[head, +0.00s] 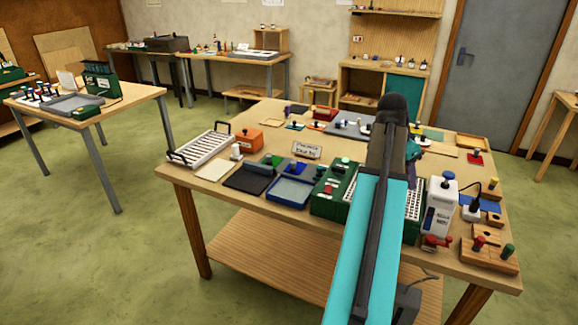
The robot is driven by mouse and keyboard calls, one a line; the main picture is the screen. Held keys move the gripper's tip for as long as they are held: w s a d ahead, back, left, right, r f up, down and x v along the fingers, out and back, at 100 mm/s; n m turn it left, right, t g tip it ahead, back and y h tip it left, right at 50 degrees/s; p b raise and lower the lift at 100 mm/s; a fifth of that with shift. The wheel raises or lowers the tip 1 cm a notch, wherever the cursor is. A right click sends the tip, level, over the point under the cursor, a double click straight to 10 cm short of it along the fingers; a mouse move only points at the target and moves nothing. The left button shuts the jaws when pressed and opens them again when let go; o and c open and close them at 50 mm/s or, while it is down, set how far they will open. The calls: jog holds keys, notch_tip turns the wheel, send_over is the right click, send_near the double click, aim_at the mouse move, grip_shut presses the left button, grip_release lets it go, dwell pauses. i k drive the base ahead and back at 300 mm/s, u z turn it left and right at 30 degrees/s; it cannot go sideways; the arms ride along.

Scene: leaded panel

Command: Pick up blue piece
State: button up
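Several blue things lie on the main table, and I cannot tell for sure which is the blue piece. A flat dark blue piece with a knob (293,168) lies left of the middle, behind a blue-grey tray. A smaller flat blue piece with a dark knob (294,125) lies further back. My arm reaches over the table from the front, bends at its elbow and comes down at the back right. Its far end is mostly hidden behind my own arm links. My gripper's fingers do not show, nor whether it holds anything.
The table (222,210) is crowded. A white rack (205,148), an orange box (248,139), a small sign (307,150), a blue-rimmed tray (291,190), a green box (334,192) and a white device (441,205) stand along it. Wooden knob blocks (490,255) sit front right.

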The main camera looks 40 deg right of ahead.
aim_at(295, 167)
jog(key=i, duration=1.85)
jog(key=z, duration=0.05)
